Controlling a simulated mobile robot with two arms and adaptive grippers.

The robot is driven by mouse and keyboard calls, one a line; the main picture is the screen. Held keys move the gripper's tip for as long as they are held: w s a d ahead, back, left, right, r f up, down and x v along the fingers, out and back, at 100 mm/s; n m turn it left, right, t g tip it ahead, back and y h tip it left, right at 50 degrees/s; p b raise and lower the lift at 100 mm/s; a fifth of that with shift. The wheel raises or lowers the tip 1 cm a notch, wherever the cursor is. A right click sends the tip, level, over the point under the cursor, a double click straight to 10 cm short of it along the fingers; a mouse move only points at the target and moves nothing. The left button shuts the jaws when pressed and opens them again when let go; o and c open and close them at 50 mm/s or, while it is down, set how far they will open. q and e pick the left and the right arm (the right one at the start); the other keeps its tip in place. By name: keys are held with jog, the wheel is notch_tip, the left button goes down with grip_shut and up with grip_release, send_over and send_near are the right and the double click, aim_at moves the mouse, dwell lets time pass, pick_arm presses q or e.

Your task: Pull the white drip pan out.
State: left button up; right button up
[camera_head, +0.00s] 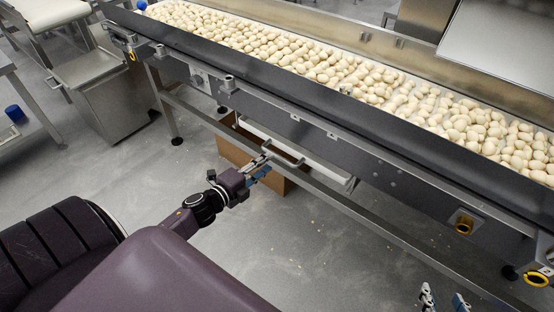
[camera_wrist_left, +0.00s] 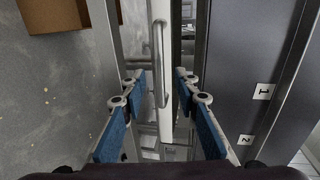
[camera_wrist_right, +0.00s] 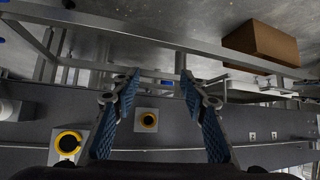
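The white drip pan (camera_head: 322,170) is a long narrow tray under the conveyor, and part of it is hidden by the conveyor frame. Its front carries a bar handle (camera_wrist_left: 159,62), seen lengthwise in the left wrist view. My left gripper (camera_head: 265,164) is at the pan's front side, close to the handle. In the left wrist view its blue-padded fingers (camera_wrist_left: 156,82) are apart, with the handle between them in the picture; I see no contact. My right gripper (camera_head: 442,299) is low at the right, away from the pan. Its fingers are apart and empty in the right wrist view (camera_wrist_right: 159,80).
A cardboard box (camera_head: 236,150) stands on the floor beneath the conveyor, behind my left gripper. A lower metal rail (camera_head: 385,229) runs along the conveyor's front.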

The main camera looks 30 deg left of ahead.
aim_at(277, 154)
pick_arm(q)
jog(key=b+x, duration=0.1)
jog(key=x, duration=0.5)
jog(key=shift+f, duration=0.1)
jog(key=shift+w, duration=0.25)
pick_arm(e)
jog(key=w+a+r+t+y, duration=0.1)
jog(key=w+a+r+t, duration=0.1)
jog(key=w+r+t, duration=0.2)
notch_tip(277, 154, up, 4)
jog(key=shift+w+a+f, duration=0.15)
jog(key=shift+w+f, duration=0.1)
jog(key=shift+w, duration=0.4)
pick_arm(q)
grip_shut()
